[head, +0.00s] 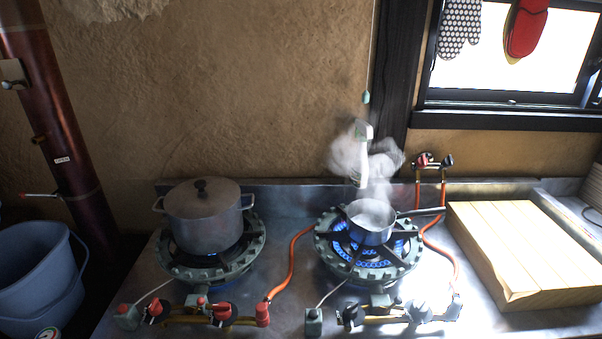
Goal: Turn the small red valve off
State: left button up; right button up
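Several red valve parts show at the front of the left burner (172,262). A small red knob (155,308) is at the left of its yellow pipe, and a larger red knob (222,311) is to the right of it. A red fitting (262,315) joins the orange hose. A small red valve (423,160) also sits on the wall pipe behind the right burner. I cannot tell which one is the task's valve. Blue flame shows faintly under the lidded pot (204,222). Neither of my grippers is in view.
The right burner (330,250) has strong blue flames under a steaming saucepan (371,225); its handle points right. A white object (361,150) shows in the steam. Orange hoses (291,262) cross the steel counter. A wooden board (520,250) fills the right side. A blue bucket (35,275) stands left.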

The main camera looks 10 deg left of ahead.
aim_at(156, 307)
jog(key=u, duration=1.55)
